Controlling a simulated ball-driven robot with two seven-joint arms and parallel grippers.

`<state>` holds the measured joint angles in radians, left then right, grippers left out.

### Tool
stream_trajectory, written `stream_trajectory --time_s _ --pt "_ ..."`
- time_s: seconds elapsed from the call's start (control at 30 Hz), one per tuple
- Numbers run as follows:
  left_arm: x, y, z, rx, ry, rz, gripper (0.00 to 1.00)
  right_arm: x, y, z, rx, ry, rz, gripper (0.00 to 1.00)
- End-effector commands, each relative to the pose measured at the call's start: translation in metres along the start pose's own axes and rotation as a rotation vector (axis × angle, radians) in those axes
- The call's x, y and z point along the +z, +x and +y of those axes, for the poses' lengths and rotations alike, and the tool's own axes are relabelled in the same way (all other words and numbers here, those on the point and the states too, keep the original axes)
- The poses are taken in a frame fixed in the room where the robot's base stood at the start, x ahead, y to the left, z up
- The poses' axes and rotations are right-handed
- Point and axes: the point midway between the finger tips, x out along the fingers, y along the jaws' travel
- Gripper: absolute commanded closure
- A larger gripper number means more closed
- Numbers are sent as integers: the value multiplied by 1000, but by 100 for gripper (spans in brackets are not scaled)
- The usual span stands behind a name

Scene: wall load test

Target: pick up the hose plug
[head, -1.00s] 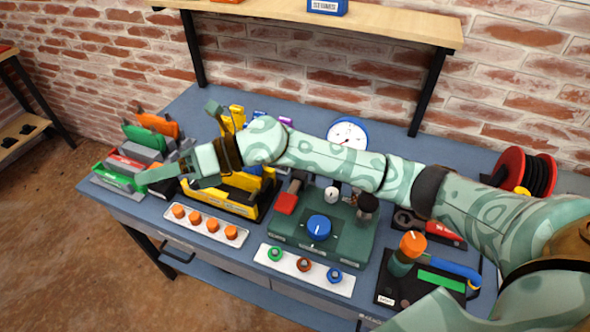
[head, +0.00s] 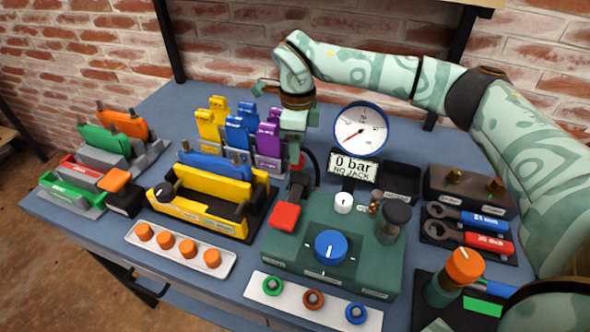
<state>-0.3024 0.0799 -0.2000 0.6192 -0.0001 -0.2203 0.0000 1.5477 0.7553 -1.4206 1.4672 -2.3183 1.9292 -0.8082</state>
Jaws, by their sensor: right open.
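A dark upright piece with a red band, which I take to be the hose plug (head: 298,163), shows behind the green test box. A black hose (head: 314,163) curves beside it. My right gripper (head: 279,116) is open, with its fingers spread, and comes in from above. One finger hangs down in front of the purple blocks, just above the red band in the picture. Whether it touches the plug I cannot tell. The plug's top is partly hidden by that finger. My left gripper is not in view.
The green test box (head: 285,250) with a blue knob stands at the front centre. A gauge (head: 360,128) and a "0 bar NO JACK" display (head: 353,166) stand right of the plug. Purple blocks (head: 267,145) and a yellow holder (head: 208,200) crowd the left.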

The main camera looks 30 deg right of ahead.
Motion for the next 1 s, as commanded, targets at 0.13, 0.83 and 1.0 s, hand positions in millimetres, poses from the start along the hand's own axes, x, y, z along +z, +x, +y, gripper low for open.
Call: stream_trajectory --time_s 0.13,0.83,1.0 --pt "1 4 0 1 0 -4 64 0 13 0 0 -1 -1 58" --pt "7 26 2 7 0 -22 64 -2 63 -2 0 -1 -3 80" --pt "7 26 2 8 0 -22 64 -2 63 -2 0 -1 -3 95"
